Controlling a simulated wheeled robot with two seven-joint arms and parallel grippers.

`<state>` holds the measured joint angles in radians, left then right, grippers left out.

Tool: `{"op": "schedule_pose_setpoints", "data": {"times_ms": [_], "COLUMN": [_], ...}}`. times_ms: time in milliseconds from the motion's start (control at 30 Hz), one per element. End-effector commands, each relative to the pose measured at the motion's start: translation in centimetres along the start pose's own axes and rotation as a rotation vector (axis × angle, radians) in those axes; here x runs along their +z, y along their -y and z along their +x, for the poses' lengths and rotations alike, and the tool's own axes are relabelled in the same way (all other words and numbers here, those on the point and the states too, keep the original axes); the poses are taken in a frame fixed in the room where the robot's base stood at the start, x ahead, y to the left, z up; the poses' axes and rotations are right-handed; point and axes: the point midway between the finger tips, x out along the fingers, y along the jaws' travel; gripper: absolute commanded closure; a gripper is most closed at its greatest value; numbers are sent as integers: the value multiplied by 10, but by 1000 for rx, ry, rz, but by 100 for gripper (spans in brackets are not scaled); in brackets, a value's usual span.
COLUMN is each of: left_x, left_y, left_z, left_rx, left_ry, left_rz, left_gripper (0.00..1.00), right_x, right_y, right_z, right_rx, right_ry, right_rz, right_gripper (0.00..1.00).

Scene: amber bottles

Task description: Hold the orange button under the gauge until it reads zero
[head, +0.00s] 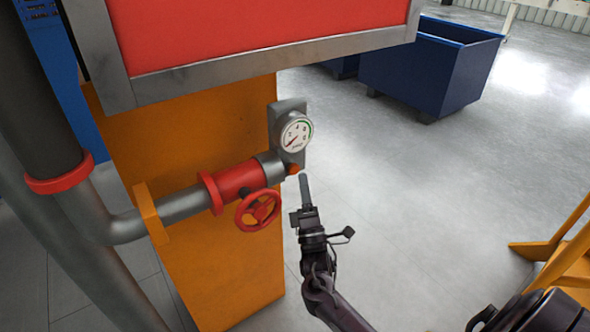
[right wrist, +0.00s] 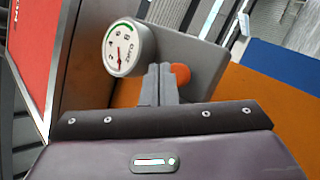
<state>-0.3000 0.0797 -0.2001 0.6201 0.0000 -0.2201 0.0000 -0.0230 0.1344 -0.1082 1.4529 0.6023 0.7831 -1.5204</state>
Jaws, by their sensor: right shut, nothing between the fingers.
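The round white gauge (head: 296,134) sits on a grey plate on the orange pillar; it also shows in the right wrist view (right wrist: 127,47). In the head view its needle points to the lower left; the exact reading is too small to tell. The orange button (head: 293,169) is just below the gauge, and it shows partly behind my fingers in the right wrist view (right wrist: 181,74). My right gripper (head: 304,178) is shut and empty, its tips at the button; I cannot tell whether they touch it. My left gripper is not in view.
A red valve wheel (head: 258,210) and a red-banded pipe (head: 180,205) stick out left of my right gripper. A red panel with a grey frame (head: 270,57) overhangs above. A blue bin (head: 430,70) stands behind. The grey floor to the right is mostly clear.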

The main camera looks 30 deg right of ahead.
Motion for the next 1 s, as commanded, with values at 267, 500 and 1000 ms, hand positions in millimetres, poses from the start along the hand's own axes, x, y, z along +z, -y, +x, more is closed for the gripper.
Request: {"op": "schedule_pose_setpoints", "data": {"times_ms": [267, 500, 1000], "left_x": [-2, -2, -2], "left_y": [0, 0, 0], "left_z": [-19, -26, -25], "left_rx": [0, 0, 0], "left_ry": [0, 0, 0], "left_rz": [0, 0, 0], "left_gripper": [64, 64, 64], "right_x": [15, 23, 24], "right_y": [-16, -24, -24], "right_z": [-18, -30, -32], "right_rx": [-2, 0, 0], "right_ry": [-1, 0, 0], "right_rz": [-1, 0, 0], "right_gripper": [100, 100, 100]}}
